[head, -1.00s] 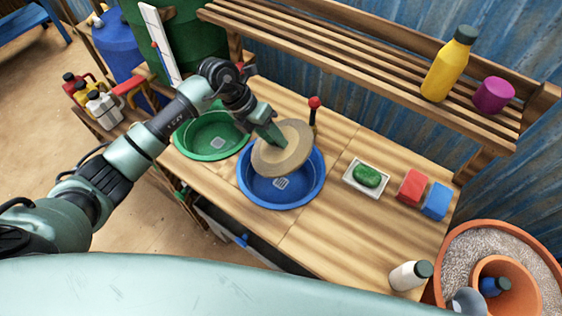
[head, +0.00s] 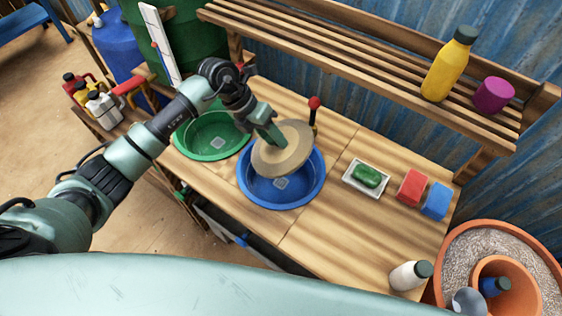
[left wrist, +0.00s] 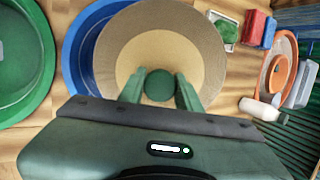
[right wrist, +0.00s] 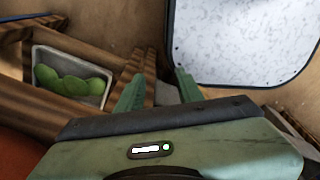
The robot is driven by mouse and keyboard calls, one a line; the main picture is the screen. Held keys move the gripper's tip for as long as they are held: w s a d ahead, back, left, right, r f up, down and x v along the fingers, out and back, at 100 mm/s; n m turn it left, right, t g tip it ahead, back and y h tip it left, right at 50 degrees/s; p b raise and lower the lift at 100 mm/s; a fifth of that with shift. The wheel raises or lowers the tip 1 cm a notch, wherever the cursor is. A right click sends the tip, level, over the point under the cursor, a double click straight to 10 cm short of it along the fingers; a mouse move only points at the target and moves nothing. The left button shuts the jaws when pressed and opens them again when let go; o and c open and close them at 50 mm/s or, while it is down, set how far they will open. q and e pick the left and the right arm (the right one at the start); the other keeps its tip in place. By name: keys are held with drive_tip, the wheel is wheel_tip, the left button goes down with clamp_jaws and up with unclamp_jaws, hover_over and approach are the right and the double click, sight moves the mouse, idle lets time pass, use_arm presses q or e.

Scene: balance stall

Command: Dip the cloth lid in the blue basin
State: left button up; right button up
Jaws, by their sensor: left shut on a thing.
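The cloth lid (head: 292,152) is a round tan disc with a darker rim. My left gripper (head: 277,139) is shut on its green knob, which shows between the fingers in the left wrist view (left wrist: 160,86). The basin also shows behind the lid in the left wrist view (left wrist: 76,60). My right gripper (right wrist: 158,88) shows only in the right wrist view, with its fingers apart and nothing between them.
A green basin (head: 211,143) stands left of the blue one. A soap dish (head: 354,183) with green soap, a red block (head: 411,187), a blue block (head: 437,201) and a white bottle (head: 408,276) are to the right. A slatted shelf (head: 350,62) overhangs the back.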

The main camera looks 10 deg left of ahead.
use_arm(q)
drive_tip(key=shift+r+p, duration=1.35)
drive_tip(key=shift+r, duration=0.75)
drive_tip(key=shift+d, duration=0.1)
